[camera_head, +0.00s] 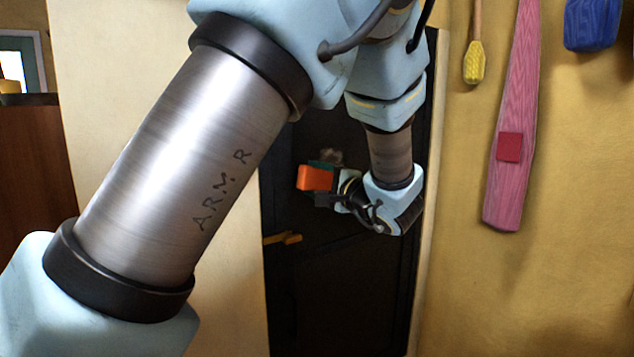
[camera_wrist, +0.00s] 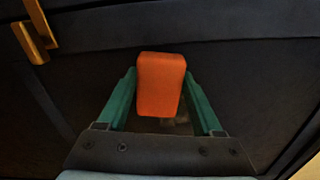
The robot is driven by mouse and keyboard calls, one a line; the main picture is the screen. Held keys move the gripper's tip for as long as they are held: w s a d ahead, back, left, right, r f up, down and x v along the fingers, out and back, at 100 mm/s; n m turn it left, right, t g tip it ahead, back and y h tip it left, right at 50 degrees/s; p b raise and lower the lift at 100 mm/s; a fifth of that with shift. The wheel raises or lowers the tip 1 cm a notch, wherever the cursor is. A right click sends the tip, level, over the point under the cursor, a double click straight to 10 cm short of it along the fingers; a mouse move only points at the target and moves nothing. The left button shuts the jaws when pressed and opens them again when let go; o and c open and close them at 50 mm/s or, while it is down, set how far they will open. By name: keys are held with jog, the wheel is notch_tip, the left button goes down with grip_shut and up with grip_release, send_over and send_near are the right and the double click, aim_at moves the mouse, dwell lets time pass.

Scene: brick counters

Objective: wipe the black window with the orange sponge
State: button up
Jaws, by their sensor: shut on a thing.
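The orange sponge (camera_head: 315,178) is at the end of my arm in the head view, in front of the dark panel. In the wrist view the sponge (camera_wrist: 160,84) sits between the two green fingers of my gripper (camera_wrist: 160,95), which is shut on it. My gripper also shows in the head view (camera_head: 322,180). The black window (camera_head: 345,285) is a tall dark panel behind my gripper. A pale smudge (camera_head: 331,156) shows on it just above the sponge. I cannot tell whether the sponge touches the panel. My arm hides much of the panel's upper left.
A brass handle (camera_head: 283,238) sticks out at the panel's left edge, below the sponge; it also shows at upper left in the wrist view (camera_wrist: 37,32). On the yellow wall at right hang a yellow-ended brush (camera_head: 474,65), a pink striped cloth (camera_head: 510,190) and a blue item (camera_head: 592,24).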

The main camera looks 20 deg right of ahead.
aim_at(327, 177)
jog(key=shift+w+a, duration=0.1)
jog(key=shift+w, duration=0.4)
jog(key=shift+w+d+b, duration=0.15)
jog(key=shift+d+b, duration=0.1)
jog(key=shift+d, duration=0.65)
jog(key=shift+w+d+b, duration=0.1)
jog(key=shift+d+b, duration=0.1)
jog(key=shift+d, duration=0.65)
jog(key=w+d+b, duration=0.1)
jog(key=d, duration=0.6)
jog(key=shift+w, duration=0.3)
jog(key=shift+a+f+b, duration=0.1)
jog(key=shift+b, duration=0.3)
